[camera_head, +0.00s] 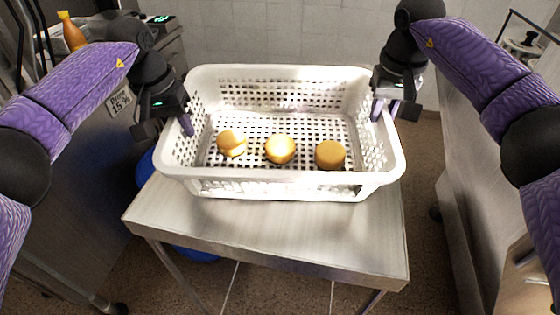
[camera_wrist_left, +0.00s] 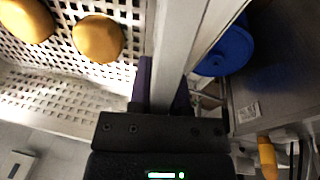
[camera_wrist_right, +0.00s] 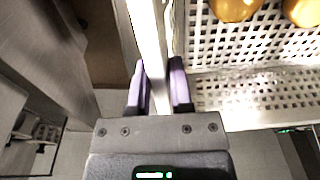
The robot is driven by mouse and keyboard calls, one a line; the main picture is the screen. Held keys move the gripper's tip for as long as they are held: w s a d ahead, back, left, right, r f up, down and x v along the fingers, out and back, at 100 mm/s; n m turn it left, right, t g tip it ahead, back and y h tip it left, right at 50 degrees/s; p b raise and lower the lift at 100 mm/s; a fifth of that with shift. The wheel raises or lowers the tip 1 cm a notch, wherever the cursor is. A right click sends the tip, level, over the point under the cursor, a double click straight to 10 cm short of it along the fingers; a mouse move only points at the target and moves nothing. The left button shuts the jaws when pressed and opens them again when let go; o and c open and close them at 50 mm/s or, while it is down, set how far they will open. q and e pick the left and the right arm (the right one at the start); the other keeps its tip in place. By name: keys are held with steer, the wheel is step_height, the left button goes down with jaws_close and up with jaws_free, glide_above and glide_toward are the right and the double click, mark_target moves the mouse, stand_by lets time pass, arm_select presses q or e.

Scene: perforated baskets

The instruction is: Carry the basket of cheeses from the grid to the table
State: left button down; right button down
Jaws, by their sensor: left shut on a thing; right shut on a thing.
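The white perforated basket (camera_head: 282,191) is at the middle of the head view, over a small steel table (camera_head: 300,235). I cannot tell whether its base touches the tabletop. Three round yellow cheeses lie inside: a left one (camera_head: 232,143), a middle one (camera_head: 280,149) and a right one (camera_head: 330,154). My left gripper (camera_head: 186,122) is shut on the basket's left rim, which also shows between its fingers in the left wrist view (camera_wrist_left: 172,60). My right gripper (camera_head: 384,108) is shut on the right rim, seen between its fingers in the right wrist view (camera_wrist_right: 150,50).
A steel counter (camera_head: 490,150) stands on the right, and steel equipment (camera_head: 85,190) with a label stands on the left. A blue round object (camera_wrist_left: 228,50) is below the basket's left side. An orange bottle (camera_head: 72,33) stands at the back left. Tiled floor shows in front.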

arm_select(q)
steer(key=shift+a, duration=0.1)
steer(key=c, duration=0.6)
jaws_free()
arm_select(e)
steer(key=c, duration=0.5)
jaws_free()
steer(key=shift+r, duration=0.3)
arm_select(q)
steer(key=r, duration=0.4)
steer(key=s+a+r, duration=0.1)
steer(key=r, duration=0.6)
steer(key=shift+s+a+r, duration=0.15)
steer(key=shift+a+r, duration=0.25)
arm_select(e)
steer(key=r, duration=0.3)
steer(key=s+r, duration=0.1)
steer(key=r, duration=0.7)
steer(key=shift+s+r, duration=0.25)
